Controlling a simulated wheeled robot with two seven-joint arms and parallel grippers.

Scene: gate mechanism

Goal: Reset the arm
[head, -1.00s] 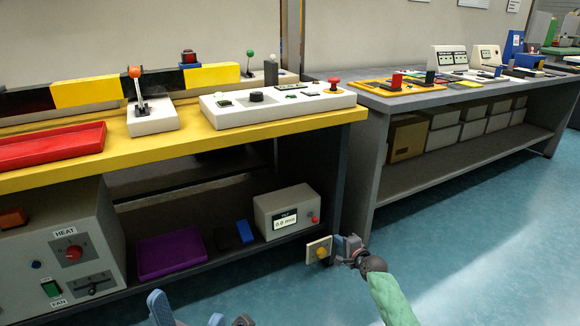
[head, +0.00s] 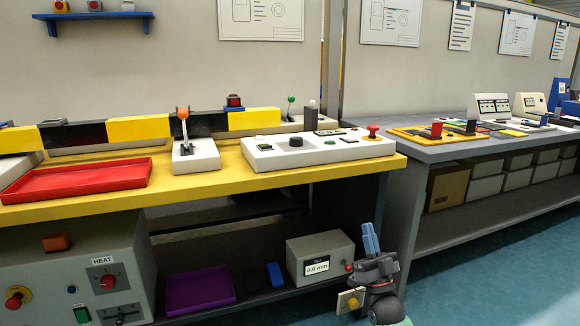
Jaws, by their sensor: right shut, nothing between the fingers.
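My right gripper (head: 371,240) is shut and empty, fingers pointing up, in front of the yellow bench's right end and below its top. It touches nothing that I can make out. On the bench, a lever with an orange knob (head: 183,113) stands nearly upright on a white base (head: 196,155). A yellow and black striped gate bar (head: 140,128) runs along the back of the bench. A white control panel (head: 318,150) with a black knob and a red mushroom button (head: 373,131) sits to the right. My left gripper is not in view.
A red tray (head: 78,181) lies at the left of the bench. The lower shelf holds a purple tray (head: 200,290), a display box reading 0.0 mm (head: 320,258) and a HEAT box (head: 90,265). A grey bench (head: 440,152) stands to the right. The blue floor is clear.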

